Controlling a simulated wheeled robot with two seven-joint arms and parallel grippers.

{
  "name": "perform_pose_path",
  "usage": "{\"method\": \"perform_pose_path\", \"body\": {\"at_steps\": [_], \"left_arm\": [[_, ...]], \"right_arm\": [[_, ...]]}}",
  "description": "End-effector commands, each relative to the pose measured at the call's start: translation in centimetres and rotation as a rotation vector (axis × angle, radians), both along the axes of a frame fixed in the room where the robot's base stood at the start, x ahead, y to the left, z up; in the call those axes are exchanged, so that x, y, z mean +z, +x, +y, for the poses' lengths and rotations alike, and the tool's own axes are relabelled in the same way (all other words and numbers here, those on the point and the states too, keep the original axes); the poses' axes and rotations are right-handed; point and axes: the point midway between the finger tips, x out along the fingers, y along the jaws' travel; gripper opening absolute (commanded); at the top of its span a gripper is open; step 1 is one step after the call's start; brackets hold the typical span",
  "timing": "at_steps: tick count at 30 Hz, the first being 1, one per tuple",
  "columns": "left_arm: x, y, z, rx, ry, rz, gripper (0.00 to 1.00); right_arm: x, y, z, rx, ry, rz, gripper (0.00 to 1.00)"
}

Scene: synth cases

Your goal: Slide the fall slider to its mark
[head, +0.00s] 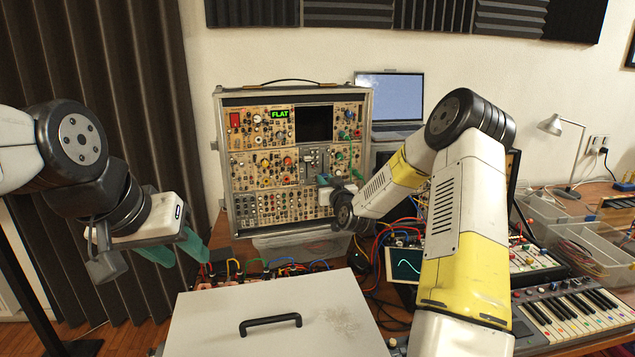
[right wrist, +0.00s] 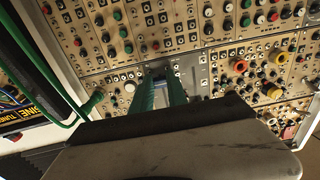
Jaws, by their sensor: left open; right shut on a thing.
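The synth case (head: 222,170) stands open and upright at the back of the table, full of modules. A grey slider panel (head: 312,158) sits in its middle row; it also shows in the right wrist view (right wrist: 195,68). My right gripper (head: 325,181) is at this panel. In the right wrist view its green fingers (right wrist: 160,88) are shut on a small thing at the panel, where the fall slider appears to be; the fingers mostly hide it. I cannot make out its mark. My left gripper (head: 177,250) is open and empty, away from the case at the left.
A lit display reads FLAT (head: 279,114) on the case. Green cables (head: 352,150) hang at its right side. A white lidded box (head: 270,325) lies in front. A laptop (head: 390,97), an oscilloscope (head: 405,264) and a keyboard (head: 575,308) stand to the right.

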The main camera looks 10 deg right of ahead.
Motion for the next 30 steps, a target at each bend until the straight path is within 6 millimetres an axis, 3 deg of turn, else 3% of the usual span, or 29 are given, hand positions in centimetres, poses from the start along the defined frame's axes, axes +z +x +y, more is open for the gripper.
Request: {"method": "perform_pose_path", "body": {"at_steps": [5,12,15,25,26,29,30], "left_arm": [[0.0,0.0,0.0,0.000,0.000,0.000,0.42],[0.0,0.0,0.0,0.000,0.000,0.000,0.42],[0.0,0.0,0.0,0.000,0.000,0.000,0.42],[0.0,0.0,0.0,0.000,0.000,0.000,0.42],[0.0,0.0,0.0,0.000,0.000,0.000,0.42],[0.0,0.0,0.0,0.000,0.000,0.000,0.42],[0.0,0.0,0.0,0.000,0.000,0.000,0.42]], "right_arm": [[0.6,0.0,0.0,0.000,-0.002,-0.001,0.00],[5.4,0.0,0.0,0.000,-0.003,-0.005,0.00],[6.6,0.0,0.0,-0.001,-0.002,-0.002,0.00],[7.1,0.0,0.0,-0.001,0.000,-0.004,0.00],[7.1,0.0,0.0,-0.001,0.000,-0.004,0.23],[7.1,0.0,0.0,-0.001,0.000,-0.004,0.42],[7.1,0.0,0.0,-0.001,-0.001,-0.003,0.42]]}}
